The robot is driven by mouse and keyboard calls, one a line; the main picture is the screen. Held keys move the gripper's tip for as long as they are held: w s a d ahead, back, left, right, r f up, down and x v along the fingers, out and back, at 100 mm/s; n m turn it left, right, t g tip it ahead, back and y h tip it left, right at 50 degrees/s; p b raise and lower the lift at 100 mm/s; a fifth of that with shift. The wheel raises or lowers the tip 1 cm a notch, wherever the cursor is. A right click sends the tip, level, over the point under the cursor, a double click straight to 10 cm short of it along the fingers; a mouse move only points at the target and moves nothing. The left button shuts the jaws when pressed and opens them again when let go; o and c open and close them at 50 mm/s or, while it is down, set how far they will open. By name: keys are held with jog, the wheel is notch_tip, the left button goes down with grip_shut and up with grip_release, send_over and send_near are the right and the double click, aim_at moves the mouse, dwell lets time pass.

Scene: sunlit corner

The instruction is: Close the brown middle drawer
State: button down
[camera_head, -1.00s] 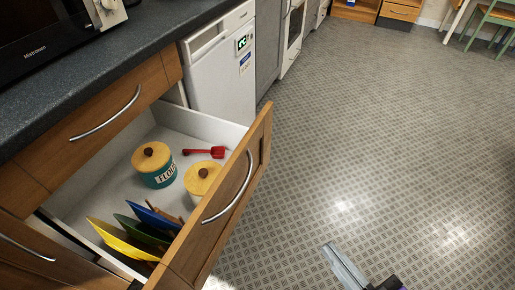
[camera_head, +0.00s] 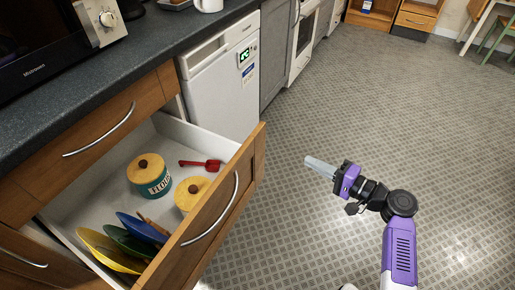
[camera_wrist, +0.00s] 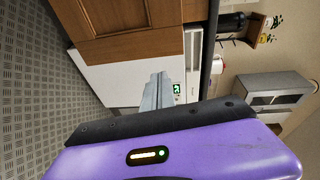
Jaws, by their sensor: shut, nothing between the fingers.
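The brown middle drawer (camera_head: 222,213) stands pulled out below the counter in the head view, its wooden front with a curved metal handle (camera_head: 214,217) facing the open floor.
A closed upper drawer (camera_head: 105,132) sits under the dark counter (camera_head: 140,85), which bears a microwave (camera_head: 55,40). A white appliance (camera_head: 222,85) stands beyond the open drawer. The patterned floor (camera_head: 320,100) to the right is clear.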

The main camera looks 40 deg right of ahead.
jog(key=a+r+n+y, duration=0.1)
jog(key=a+r+y, duration=0.1)
jog(key=a+y, duration=0.25)
send_near(251, 150)
jog(key=shift+n+h, duration=0.25)
jog(key=shift+n, duration=0.05)
jog(key=b+x, duration=0.1)
jog(key=x, duration=0.6)
jog(key=shift+s+a+r, duration=0.1)
jog(key=shift+s+a, duration=0.05)
jog(key=shift+w+a, duration=0.25)
jog(key=shift+w, duration=0.4)
jog(key=b+x, duration=1.4)
jog(key=x, duration=1.9)
jog(key=shift+w+r, duration=0.2)
jog(key=shift+r, duration=0.3)
